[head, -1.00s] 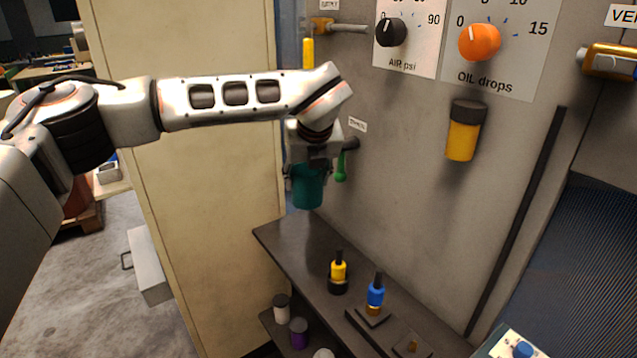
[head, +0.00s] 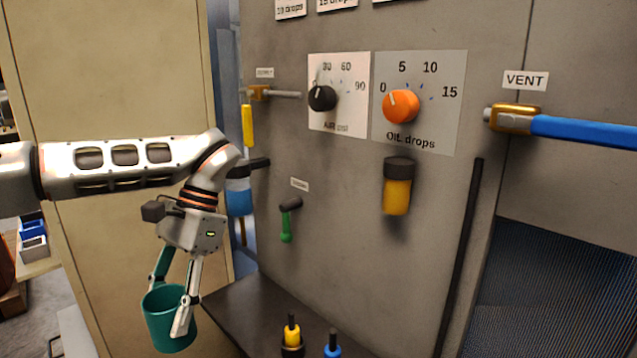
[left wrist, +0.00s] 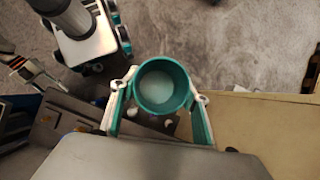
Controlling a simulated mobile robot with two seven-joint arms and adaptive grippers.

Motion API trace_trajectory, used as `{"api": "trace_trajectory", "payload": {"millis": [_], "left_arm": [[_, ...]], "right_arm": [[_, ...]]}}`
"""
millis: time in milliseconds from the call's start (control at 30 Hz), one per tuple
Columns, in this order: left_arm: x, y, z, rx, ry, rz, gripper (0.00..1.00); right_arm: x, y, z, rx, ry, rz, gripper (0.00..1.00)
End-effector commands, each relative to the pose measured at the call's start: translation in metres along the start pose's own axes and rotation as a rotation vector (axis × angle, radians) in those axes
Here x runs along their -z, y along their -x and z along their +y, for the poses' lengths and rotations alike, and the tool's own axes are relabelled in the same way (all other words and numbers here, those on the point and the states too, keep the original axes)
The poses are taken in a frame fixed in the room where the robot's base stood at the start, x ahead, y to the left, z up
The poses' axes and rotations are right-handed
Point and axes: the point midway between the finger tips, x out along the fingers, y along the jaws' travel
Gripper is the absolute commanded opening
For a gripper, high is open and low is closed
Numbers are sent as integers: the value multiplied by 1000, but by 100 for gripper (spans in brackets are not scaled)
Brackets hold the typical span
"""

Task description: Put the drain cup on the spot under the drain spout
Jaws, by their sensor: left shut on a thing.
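The teal drain cup (head: 163,322) is held roughly upright at the lower left of the head view. The left wrist view looks down into the open cup (left wrist: 162,87), which has a pale bottom. A small valve with a green handle (head: 286,225) sticks out of the grey panel, right of and above the cup; its small label is unreadable. I cannot make out which part is the drain spout or where its spot is.
A blue-bowled fitting (head: 239,196) hangs behind my left wrist. A beige cabinet (head: 130,70) stands behind the arm. The panel carries black and orange knobs.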

Motion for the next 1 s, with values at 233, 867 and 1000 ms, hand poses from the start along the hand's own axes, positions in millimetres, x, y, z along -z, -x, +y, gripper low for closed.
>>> {"api": "trace_trajectory", "payload": {"millis": [233, 867, 1000], "left_arm": [[-22, -3, 9, -111, 192, 2, 23], [19, 4, -6, 119, -188, -1, 23], [48, 12, -16, 282, -474, -2, 23]], "right_arm": [[2, 0, 0, -1, 0, 3, 40], [4, 1, 1, -1, 0, 5, 40], [6, 2, 1, -2, 0, 5, 40]]}}
